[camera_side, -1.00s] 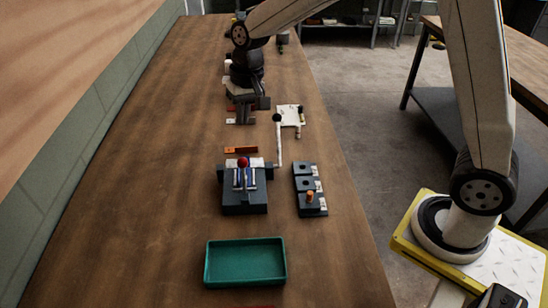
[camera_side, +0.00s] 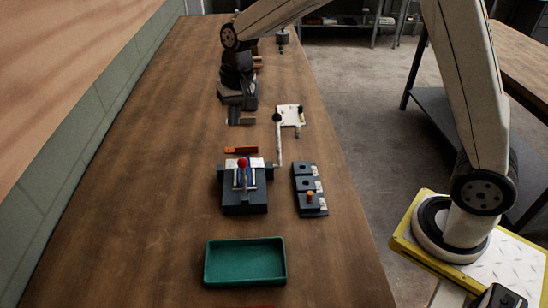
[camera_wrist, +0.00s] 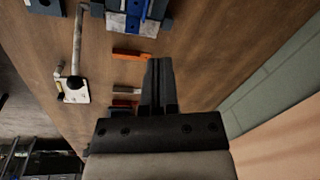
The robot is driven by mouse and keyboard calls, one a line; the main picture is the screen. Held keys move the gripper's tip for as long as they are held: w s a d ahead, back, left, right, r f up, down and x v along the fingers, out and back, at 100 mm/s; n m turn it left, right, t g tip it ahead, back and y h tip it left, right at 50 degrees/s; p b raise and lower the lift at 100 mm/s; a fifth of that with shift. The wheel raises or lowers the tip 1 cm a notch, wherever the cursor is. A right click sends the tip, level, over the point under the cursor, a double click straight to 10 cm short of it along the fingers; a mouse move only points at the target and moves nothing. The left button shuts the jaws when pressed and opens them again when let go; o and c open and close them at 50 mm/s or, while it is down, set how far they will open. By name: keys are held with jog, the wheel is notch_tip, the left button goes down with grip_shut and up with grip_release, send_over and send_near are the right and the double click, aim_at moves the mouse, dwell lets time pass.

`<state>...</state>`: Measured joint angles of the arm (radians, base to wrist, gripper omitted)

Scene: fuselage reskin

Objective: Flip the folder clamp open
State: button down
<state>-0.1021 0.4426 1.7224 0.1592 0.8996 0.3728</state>
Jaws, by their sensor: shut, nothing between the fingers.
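The folder (camera_side: 245,199) is a dark block on the bench with a pale sheet, blue-and-silver clamp parts and a red ball knob (camera_side: 243,163) on top. The clamp (camera_wrist: 135,12) shows partly at the top edge of the wrist view, cut off by the frame. I cannot tell for sure whether it is open or shut. My gripper (camera_side: 241,122) is beyond the folder, above the bench and apart from the clamp. Its fingers (camera_wrist: 158,62) are together and empty.
An orange bar (camera_side: 241,150) lies between gripper and folder. A dark block with an orange peg (camera_side: 309,203) stands right of the folder. A green tray (camera_side: 245,280) is nearest. The bench's left side is clear.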

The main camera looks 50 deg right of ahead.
aim_at(244, 172)
jog(key=f, duration=0.2)
jog(key=a+f, duration=0.1)
jog(key=f, duration=0.5)
jog(key=shift+w+a+f, duration=0.15)
jog(key=shift+f, duration=0.1)
jog(key=shift+s+a+r, duration=0.2)
jog(key=shift+s, duration=0.35)
jog(key=shift+s+a+r, duration=0.15)
jog(key=shift+s+r, duration=0.05)
jog(key=shift+s, duration=0.4)
jog(key=shift+s+a+r, duration=0.2)
jog(key=shift+s, duration=0.35)
